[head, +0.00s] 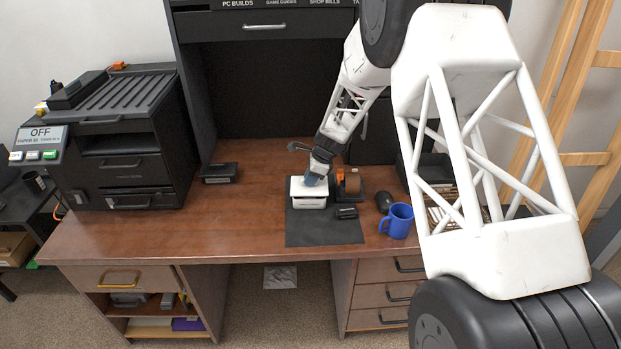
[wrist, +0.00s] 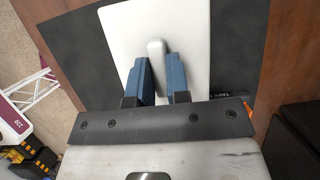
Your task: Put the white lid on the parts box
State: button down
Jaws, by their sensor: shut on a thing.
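The white lid (wrist: 190,30) fills the upper middle of the wrist view, with a rounded knob in its centre. My gripper (wrist: 158,64) has its blue fingers on either side of this knob and is shut on it. In the head view my gripper (head: 313,179) points down at the lid (head: 300,187) from above. The white parts box (head: 309,202) stands directly under the lid on a dark mat. A thin dark line shows between lid and box; I cannot tell whether the lid is fully seated. The inside of the box is hidden.
The dark mat (head: 325,233) lies on the wooden desk (head: 150,232). A tape dispenser (head: 350,184) stands close right of the box, a small black item (head: 346,212) at its lower right. A blue mug (head: 397,221) and black mouse (head: 384,201) are farther right.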

jog(key=shift+f, duration=0.7)
dwell(0.6)
jog(key=c, duration=1.4)
grip_release()
jog(key=o, duration=0.5)
jog(key=shift+o, duration=0.2)
jog(key=shift+r, duration=0.1)
jog(key=shift+v, duration=3.9)
jog(key=shift+r, duration=0.1)
